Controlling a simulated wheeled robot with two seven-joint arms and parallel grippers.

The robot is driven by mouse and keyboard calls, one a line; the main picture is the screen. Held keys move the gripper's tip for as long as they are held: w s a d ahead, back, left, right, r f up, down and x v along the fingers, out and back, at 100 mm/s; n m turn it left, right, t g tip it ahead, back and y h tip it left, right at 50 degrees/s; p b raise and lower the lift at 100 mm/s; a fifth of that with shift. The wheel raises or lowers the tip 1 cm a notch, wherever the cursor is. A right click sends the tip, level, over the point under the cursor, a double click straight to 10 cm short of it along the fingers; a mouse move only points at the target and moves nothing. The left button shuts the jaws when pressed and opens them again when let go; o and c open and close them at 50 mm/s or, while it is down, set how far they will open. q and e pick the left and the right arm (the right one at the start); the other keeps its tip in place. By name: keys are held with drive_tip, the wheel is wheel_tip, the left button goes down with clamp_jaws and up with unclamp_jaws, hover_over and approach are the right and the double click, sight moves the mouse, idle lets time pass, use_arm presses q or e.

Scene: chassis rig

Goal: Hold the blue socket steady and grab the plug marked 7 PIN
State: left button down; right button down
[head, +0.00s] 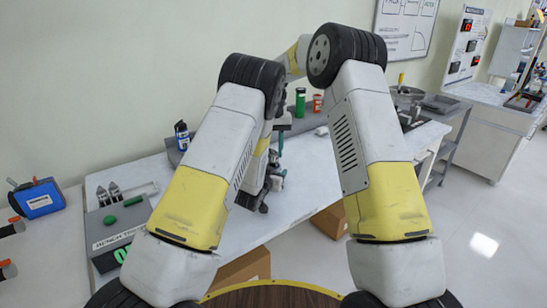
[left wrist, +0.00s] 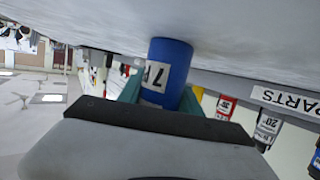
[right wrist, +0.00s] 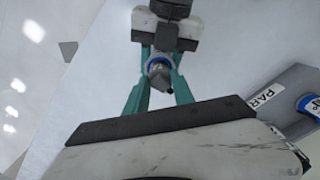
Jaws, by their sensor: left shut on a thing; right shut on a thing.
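In the left wrist view my left gripper (left wrist: 160,92) has its teal fingers shut on the blue socket (left wrist: 172,55), a blue cylinder with a white label whose visible part reads "7 P". In the right wrist view my right gripper (right wrist: 158,80) is shut on a grey piece with a blue ring (right wrist: 158,67). This looks like a plug, but its marking does not show. Another dark and grey gripper part stands just beyond it. In the head view both grippers are close together over the white table (head: 310,165), mostly hidden behind my arms.
A grey bin labelled PARTS (right wrist: 285,90) is at the right in the right wrist view, with a blue item (right wrist: 311,104) in it. A grey box with green parts (head: 118,228) stands left on the table. A green can (head: 300,102) stands at the back.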

sight(274, 153)
wheel_tip(274, 153, up, 8)
drive_tip(key=shift+r, duration=0.1)
use_arm(q)
drive_tip(key=c, duration=0.7)
unclamp_jaws()
drive_tip(key=shift+c, duration=0.2)
